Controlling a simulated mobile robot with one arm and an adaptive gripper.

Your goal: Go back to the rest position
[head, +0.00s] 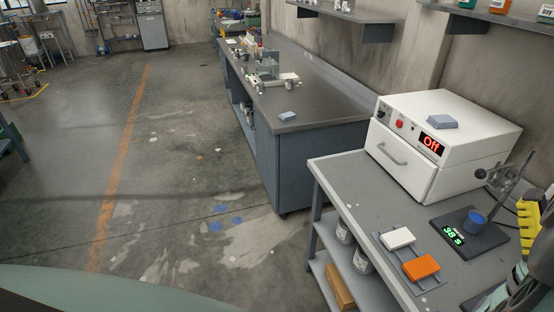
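My gripper does not show clearly in the head view. Only what looks like part of my own arm shows at the lower right edge, in front of the grey bench (345,180). No gripper fingers can be made out, so I cannot see whether it holds anything.
On the grey bench stand a white oven (440,140) reading "Off", a timer plate (484,240) with a blue cup (474,222), a white block (398,238), an orange block (421,268) and a yellow rack (529,228). A long dark workbench (325,105) stands behind. The floor at left is open.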

